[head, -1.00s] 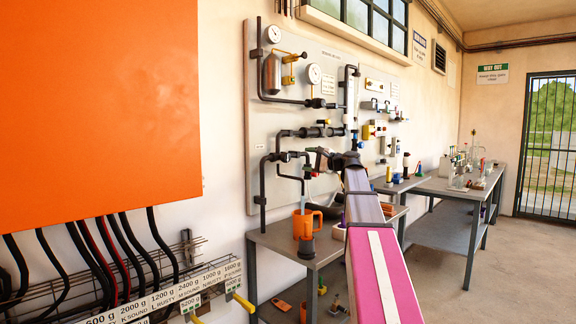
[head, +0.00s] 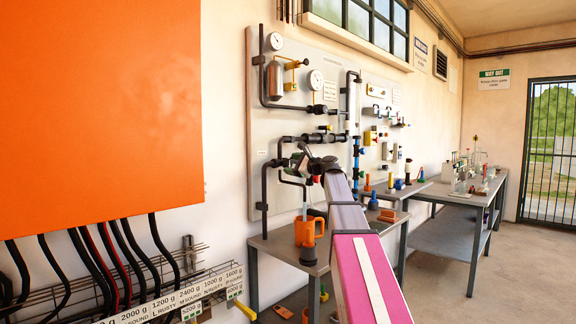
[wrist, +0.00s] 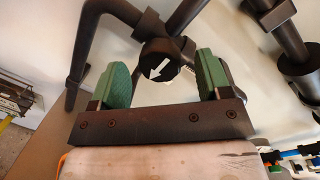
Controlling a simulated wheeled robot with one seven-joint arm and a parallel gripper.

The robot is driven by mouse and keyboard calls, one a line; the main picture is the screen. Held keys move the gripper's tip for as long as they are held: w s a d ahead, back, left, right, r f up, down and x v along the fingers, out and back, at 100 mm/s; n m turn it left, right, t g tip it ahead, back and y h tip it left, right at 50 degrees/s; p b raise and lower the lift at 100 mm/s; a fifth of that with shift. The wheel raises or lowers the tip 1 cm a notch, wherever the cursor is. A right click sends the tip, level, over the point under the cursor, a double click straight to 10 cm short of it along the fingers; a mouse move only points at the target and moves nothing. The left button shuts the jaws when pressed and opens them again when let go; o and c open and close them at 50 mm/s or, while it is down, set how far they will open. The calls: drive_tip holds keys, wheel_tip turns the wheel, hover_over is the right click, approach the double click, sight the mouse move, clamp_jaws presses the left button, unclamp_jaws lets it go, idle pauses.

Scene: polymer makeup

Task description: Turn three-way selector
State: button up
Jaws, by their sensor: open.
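The three-way selector is a round black knob (wrist: 158,68) with a white arrow, set among black pipes in the wrist view. The arrow points down and left in that picture. My gripper (wrist: 163,60) has green-padded fingers, open, one on each side of the knob. A gap shows between the knob and each finger; I cannot tell how deep the fingers reach around it. In the head view my gripper (head: 303,164) is at the lower left of the pipe panel (head: 340,92), and it hides the knob there.
Black pipes run close around the knob. An orange mug (head: 307,232) stands on the grey bench (head: 278,245) below. A large orange cabinet (head: 98,105) with hanging cables is at the left. Open floor lies at the right.

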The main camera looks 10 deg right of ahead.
drive_tip(key=shift+x, duration=1.3)
drive_tip(key=shift+c, duration=0.3)
drive_tip(key=c, duration=0.9)
drive_tip(key=shift+o, duration=0.2)
